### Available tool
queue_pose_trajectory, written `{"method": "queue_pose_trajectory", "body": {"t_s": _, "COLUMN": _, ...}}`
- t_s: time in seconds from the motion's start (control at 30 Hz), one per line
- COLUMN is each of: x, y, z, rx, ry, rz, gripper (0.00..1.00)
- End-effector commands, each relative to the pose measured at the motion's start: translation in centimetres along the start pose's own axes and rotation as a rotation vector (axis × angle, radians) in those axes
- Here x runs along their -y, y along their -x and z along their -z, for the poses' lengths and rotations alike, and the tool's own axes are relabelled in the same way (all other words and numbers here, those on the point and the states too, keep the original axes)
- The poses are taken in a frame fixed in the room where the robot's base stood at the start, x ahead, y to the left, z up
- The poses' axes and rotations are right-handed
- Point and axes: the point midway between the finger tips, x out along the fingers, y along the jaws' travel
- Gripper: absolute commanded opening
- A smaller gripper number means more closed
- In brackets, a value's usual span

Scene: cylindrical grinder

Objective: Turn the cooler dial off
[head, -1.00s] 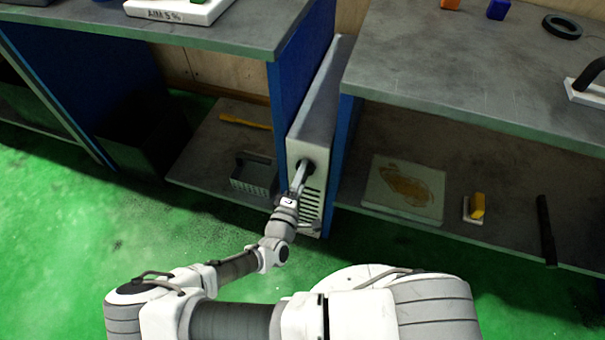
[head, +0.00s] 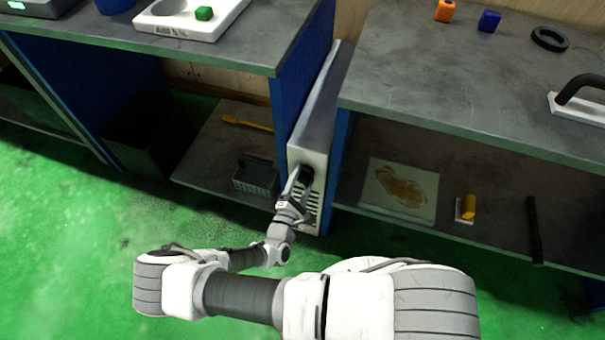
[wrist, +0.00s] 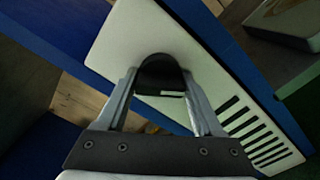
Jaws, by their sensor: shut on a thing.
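The cooler (head: 318,120) is a narrow pale box standing between two blue bench panels, with a vented front. Its black dial (wrist: 160,76) sits on the pale front face (wrist: 125,40), above the vent slots (wrist: 250,130) in the head view. My gripper (wrist: 160,84) is shut on the dial, with one finger on each side of it. In the head view my gripper (head: 300,182) reaches the upper part of the cooler's front and partly covers the dial. A small pale mark shows on the dial's edge in the wrist view.
Benches flank the cooler. The left lower shelf holds a grey basket (head: 256,178) and a yellow tool (head: 246,123). The right lower shelf holds a stained board (head: 400,190) and a yellow-handled item (head: 467,208). Green floor (head: 60,220) is open at the left.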

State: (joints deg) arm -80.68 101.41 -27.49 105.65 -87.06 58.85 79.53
Motion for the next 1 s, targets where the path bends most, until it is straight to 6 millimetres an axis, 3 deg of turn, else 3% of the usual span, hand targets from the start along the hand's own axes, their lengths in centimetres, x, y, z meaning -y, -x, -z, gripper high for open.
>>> {"method": "queue_pose_trajectory", "body": {"t_s": 1.0, "x": 0.01, "y": -0.05, "z": 0.13, "rx": -0.002, "ry": 0.965, "rz": -0.001, "gripper": 0.13}}
